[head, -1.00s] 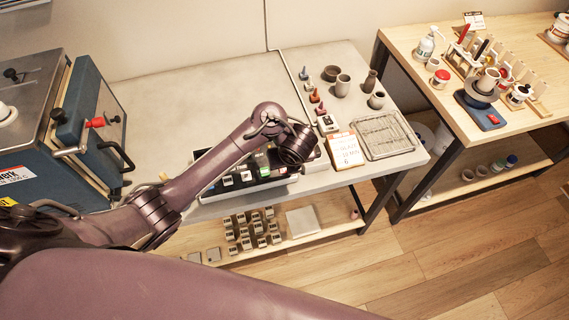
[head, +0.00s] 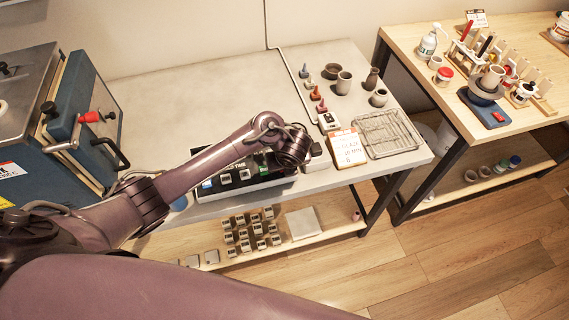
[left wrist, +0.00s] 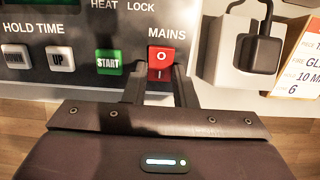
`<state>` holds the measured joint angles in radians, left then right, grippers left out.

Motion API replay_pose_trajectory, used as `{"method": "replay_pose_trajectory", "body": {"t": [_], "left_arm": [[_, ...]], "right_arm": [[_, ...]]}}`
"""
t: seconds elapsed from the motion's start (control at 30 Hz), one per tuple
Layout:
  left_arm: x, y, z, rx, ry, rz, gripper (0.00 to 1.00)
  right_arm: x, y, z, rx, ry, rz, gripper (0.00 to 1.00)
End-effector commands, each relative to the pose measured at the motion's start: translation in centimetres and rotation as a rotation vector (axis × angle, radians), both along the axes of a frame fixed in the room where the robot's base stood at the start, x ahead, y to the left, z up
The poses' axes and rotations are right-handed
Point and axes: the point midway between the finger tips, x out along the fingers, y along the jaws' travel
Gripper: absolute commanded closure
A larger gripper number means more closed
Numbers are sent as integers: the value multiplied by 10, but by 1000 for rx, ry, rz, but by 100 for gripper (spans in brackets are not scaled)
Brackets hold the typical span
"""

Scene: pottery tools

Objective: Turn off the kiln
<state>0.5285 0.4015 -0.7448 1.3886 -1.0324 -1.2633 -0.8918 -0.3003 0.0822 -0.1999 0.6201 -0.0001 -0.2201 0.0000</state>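The kiln (head: 85,80), a blue box with a steel top and a red-knobbed latch, stands at the left in the head view. Its dark control panel (head: 228,180) lies on the grey table, partly behind my left arm. In the left wrist view, the red MAINS rocker switch (left wrist: 161,58) has O at the top and I below; I cannot tell which half is pressed. The green START button (left wrist: 109,62) is left of it. My left gripper (left wrist: 160,80) is open with a narrow gap, its fingertips at the switch's lower part; contact is unclear. My right gripper is out of view.
A white socket block with a black plug (left wrist: 260,52) sits right of the switch. Small pots stand behind. A wooden table (head: 480,75) with tools is at the right.

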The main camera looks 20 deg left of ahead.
Motion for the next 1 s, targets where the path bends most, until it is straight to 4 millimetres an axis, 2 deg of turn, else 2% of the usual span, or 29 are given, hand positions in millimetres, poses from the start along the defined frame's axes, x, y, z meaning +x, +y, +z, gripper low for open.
{"method": "replay_pose_trajectory", "body": {"t": [0.03,0.1,0.13,0.27,0.4,0.5,0.7,1.0], "left_arm": [[0,0,0,1,1,-1,88],[0,0,0,1,1,0,97],[0,0,0,1,1,0,98],[1,0,3,-9,15,0,98],[4,2,9,-51,81,3,98],[5,4,8,-88,135,3,98],[6,5,5,-136,206,2,98],[6,4,4,-146,216,1,98]], "right_arm": [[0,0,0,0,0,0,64],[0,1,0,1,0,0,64],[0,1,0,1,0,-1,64],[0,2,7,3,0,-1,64],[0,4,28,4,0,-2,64],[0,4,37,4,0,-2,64],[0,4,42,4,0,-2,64],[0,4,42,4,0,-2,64]]}}
